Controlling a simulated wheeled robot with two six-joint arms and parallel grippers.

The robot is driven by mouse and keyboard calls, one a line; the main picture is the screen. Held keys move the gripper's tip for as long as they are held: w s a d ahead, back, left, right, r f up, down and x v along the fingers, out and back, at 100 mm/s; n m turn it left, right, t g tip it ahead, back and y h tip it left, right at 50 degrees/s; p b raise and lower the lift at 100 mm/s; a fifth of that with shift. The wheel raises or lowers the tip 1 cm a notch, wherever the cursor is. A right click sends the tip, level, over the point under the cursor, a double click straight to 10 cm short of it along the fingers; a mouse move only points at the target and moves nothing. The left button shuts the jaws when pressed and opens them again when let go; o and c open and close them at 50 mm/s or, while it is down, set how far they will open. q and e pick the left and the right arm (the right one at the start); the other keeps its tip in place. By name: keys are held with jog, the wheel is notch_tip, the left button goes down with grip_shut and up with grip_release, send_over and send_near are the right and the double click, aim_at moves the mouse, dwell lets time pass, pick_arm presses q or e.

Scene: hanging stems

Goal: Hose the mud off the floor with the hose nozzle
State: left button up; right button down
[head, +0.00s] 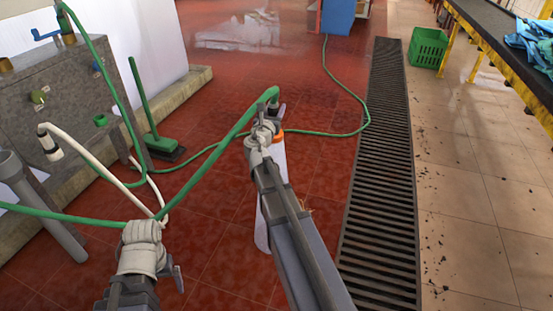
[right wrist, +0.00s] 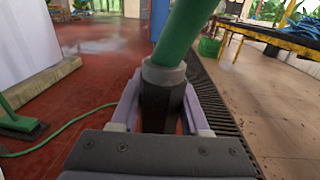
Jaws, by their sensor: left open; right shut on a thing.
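The green hose (head: 218,147) runs from the left edge, past my left gripper, up to my right gripper. My right gripper (head: 265,128) is shut on the dark hose nozzle (right wrist: 163,103), whose grey collar and green hose rise above the jaws in the right wrist view. The nozzle's outlet is hidden there. My left gripper (head: 143,232) is open, with the hose passing close by its fingertips; I cannot tell whether they touch. Dark mud crumbs (head: 431,222) lie scattered on the beige tiles (head: 480,215) right of the drain.
A long drain grate (head: 378,170) separates red tiles from beige ones. A green broom (head: 150,115) and a grey sink unit (head: 75,95) with a white hose (head: 95,160) stand left. A green crate (head: 428,48) and a yellow-framed conveyor (head: 500,60) are at the right.

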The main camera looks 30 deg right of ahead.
notch_tip(320, 180, down, 14)
jog(key=g+b, duration=0.1)
jog(key=b, duration=1)
jog(key=shift+d+m+h, duration=0.15)
jog(key=shift+m+h, duration=0.25)
jog(key=shift+w, duration=0.1)
jog(key=x, duration=2.3)
jog(key=shift+d, duration=0.15)
dwell(0.5)
dwell(0.8)
jog(key=s+d, duration=0.5)
jog(key=s, duration=0.1)
jog(key=shift+s+d, duration=0.25)
jog(key=shift+s, duration=0.15)
dwell(0.4)
dwell(0.6)
